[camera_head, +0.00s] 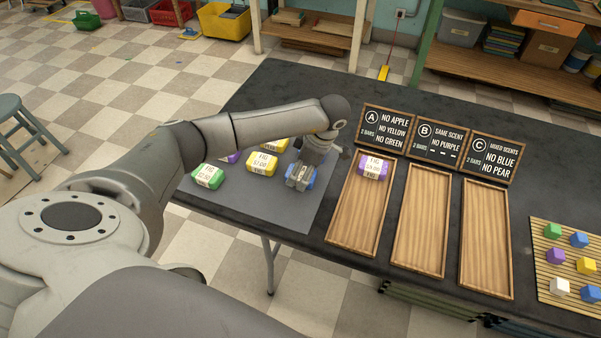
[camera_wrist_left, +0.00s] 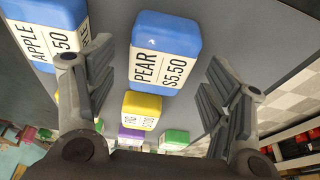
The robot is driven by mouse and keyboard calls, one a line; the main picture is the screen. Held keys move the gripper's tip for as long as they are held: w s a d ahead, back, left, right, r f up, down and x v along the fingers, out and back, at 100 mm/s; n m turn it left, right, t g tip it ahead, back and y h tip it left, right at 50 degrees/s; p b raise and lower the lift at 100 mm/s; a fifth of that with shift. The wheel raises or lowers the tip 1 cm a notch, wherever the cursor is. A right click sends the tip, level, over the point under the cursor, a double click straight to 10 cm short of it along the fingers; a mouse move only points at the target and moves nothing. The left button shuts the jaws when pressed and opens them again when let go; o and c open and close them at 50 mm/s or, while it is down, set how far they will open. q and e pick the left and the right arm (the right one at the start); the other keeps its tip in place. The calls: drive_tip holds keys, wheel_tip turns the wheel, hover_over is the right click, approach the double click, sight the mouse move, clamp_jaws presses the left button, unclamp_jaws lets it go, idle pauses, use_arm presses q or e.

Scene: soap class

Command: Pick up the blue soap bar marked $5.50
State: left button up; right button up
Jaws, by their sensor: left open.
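The blue soap bar marked PEAR $5.50 (camera_wrist_left: 166,50) lies on the grey mat in the left wrist view, framed in the gap between my fingers. My left gripper (camera_wrist_left: 158,65) is open and empty, with a finger on either side of this bar in the picture. A second blue bar marked APPLE (camera_wrist_left: 45,30) lies to the left, partly behind the left finger; its price shows only as ending in 50. In the head view my left gripper (camera_head: 300,174) is over the blue bars and hides most of them. My right gripper is not in view.
Yellow (camera_head: 262,163), green (camera_head: 208,176) and purple bars lie on the grey mat (camera_head: 262,207). Wooden trays with signs A, B and C stand to the right. A purple bar (camera_head: 373,167) is in tray A (camera_head: 352,222); trays B (camera_head: 421,225) and C (camera_head: 486,240) are empty.

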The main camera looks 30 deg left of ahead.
use_arm(q)
drive_tip(key=shift+f, duration=0.3)
drive_tip(key=c, duration=1.1)
drive_tip(key=shift+c, duration=0.3)
drive_tip(key=shift+r, duration=0.15)
